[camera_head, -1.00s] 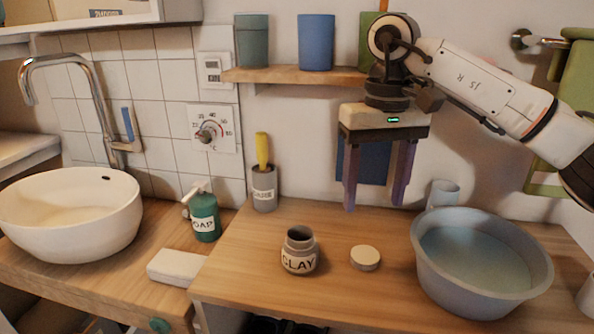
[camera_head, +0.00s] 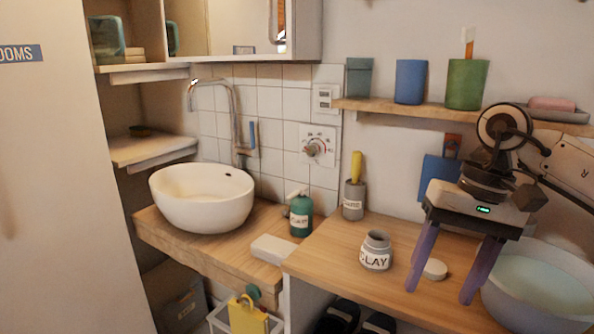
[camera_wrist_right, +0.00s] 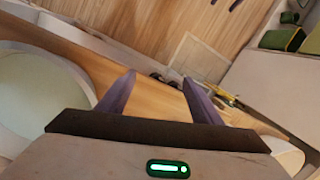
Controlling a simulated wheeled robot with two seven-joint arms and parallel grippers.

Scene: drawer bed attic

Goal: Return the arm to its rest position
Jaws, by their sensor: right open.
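My right gripper (camera_head: 441,281) hangs over the right part of the wooden counter in the head view, fingers pointing down. Its two purple fingers are spread with nothing between them, and it also shows in the right wrist view (camera_wrist_right: 158,82). The open clay jar (camera_head: 376,251) stands upright on the counter, left of the gripper. Its round lid (camera_head: 435,269) lies on the counter, seen between the fingers but apparently behind them. My left gripper is not in view.
A grey-blue basin (camera_head: 530,300) of water stands close to the right of my gripper. A shelf with cups (camera_head: 410,82) is on the wall above. A soap bottle (camera_head: 301,214), a brush holder (camera_head: 353,200) and a white sink (camera_head: 203,197) are to the left.

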